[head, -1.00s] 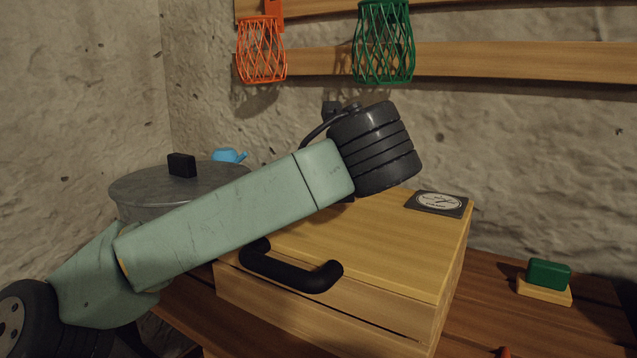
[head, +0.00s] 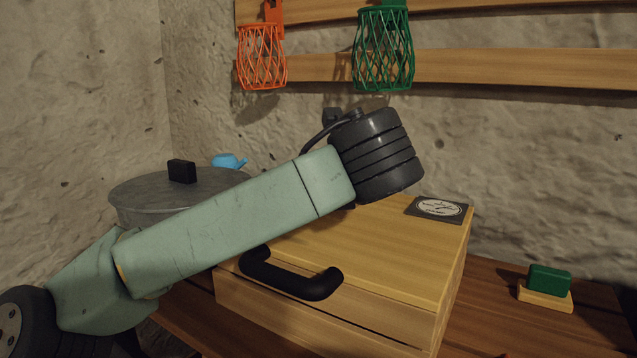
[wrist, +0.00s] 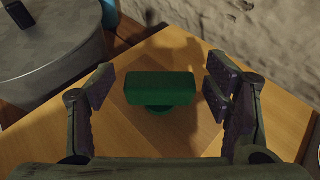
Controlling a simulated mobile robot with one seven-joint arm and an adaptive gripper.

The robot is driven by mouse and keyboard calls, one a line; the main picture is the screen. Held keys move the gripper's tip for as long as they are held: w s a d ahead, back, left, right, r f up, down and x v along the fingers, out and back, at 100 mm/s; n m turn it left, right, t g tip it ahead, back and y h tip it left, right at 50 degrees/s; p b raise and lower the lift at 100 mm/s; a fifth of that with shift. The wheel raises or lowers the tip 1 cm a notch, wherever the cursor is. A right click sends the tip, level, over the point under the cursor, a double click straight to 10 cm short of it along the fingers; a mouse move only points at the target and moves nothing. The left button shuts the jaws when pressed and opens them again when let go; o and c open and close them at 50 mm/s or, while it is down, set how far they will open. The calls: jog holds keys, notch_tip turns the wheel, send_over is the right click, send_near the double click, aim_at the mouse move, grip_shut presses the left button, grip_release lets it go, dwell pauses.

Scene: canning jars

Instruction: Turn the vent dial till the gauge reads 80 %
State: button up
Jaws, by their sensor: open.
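In the wrist view a green dial (wrist: 160,88) with a bar-shaped grip on a round base stands on the wooden box top. I take it to be the vent dial. My gripper (wrist: 158,85) is open, one finger on each side of the bar, with gaps showing on both sides. In the head view my arm hides the dial and the gripper. The round gauge (head: 440,207) lies on the box's back right corner; its needle is too small to read.
The wooden box (head: 400,245) has a black handle (head: 290,275) in front. A grey lidded pot (head: 130,190) stands at left, with a blue watering can (head: 229,161) behind it. A green block (head: 549,280) sits on a wooden base at right. Orange (head: 262,58) and green (head: 384,50) baskets hang above.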

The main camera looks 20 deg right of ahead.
jog(key=v, duration=1.1)
jog(key=shift+s+r, duration=0.15)
jog(key=shift+s, duration=0.15)
